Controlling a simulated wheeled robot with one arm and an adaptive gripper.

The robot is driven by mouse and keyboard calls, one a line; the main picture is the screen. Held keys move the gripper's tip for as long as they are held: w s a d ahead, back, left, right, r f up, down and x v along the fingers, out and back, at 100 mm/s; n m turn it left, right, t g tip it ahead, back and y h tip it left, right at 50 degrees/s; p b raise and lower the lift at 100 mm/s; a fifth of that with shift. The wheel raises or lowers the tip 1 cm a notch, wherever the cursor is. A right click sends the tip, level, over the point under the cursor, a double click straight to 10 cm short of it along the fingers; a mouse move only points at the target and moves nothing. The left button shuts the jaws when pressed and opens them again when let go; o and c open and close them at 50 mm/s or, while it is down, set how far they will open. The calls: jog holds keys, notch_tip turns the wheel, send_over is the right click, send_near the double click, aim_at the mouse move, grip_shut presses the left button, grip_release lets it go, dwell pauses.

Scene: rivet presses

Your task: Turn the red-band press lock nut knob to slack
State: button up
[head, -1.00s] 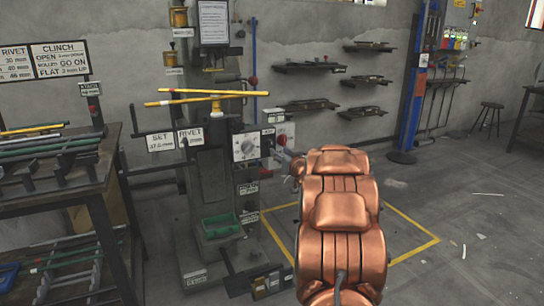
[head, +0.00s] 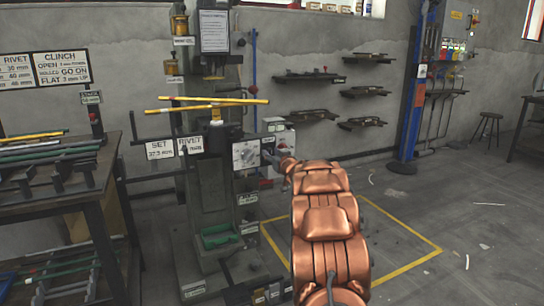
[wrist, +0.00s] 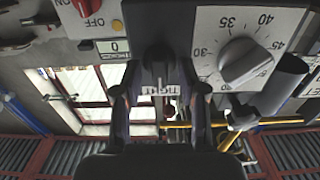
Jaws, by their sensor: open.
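The press (head: 210,165) stands left of my arm, with a white dial plate (head: 246,153) on its front. My gripper (wrist: 160,92) is open, its two dark fingers pointing at the press. In the wrist view a small dark knob (wrist: 158,68) sits between and just beyond the fingertips, in front of a dark block. A small label reading TIGHT is partly visible behind it. I cannot tell whether the fingers touch the knob. The grey dial knob (wrist: 245,62) is to its right on the numbered plate. A red band is not clear in either view.
A red switch (wrist: 87,6) marked ON and OFF is left of the fingers. A dark cylinder (wrist: 278,85) juts out close to the right finger. Yellow bars (head: 212,103) cross the press top. A rack table (head: 85,190) stands left; the floor at right is mostly clear.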

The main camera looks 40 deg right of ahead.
jog(key=shift+w, duration=0.1)
grip_shut()
dwell(0.4)
jog(key=shift+n, duration=0.3)
jog(key=n, duration=0.3)
jog(key=shift+n, duration=0.3)
jog(key=n, duration=0.2)
jog(key=n+b, duration=0.1)
jog(key=n, duration=0.1)
jog(key=shift+f+n, duration=0.2)
jog(key=shift+n, duration=0.1)
jog(key=shift+a+f+n+b, duration=0.1)
jog(key=shift+n+b, duration=1.1)
jog(key=shift+n, duration=1.05)
jog(key=shift+f+n+b, duration=0.1)
jog(key=shift+n+b, duration=1.1)
jog(key=shift+n, duration=1.05)
jog(key=shift+r, duration=0.1)
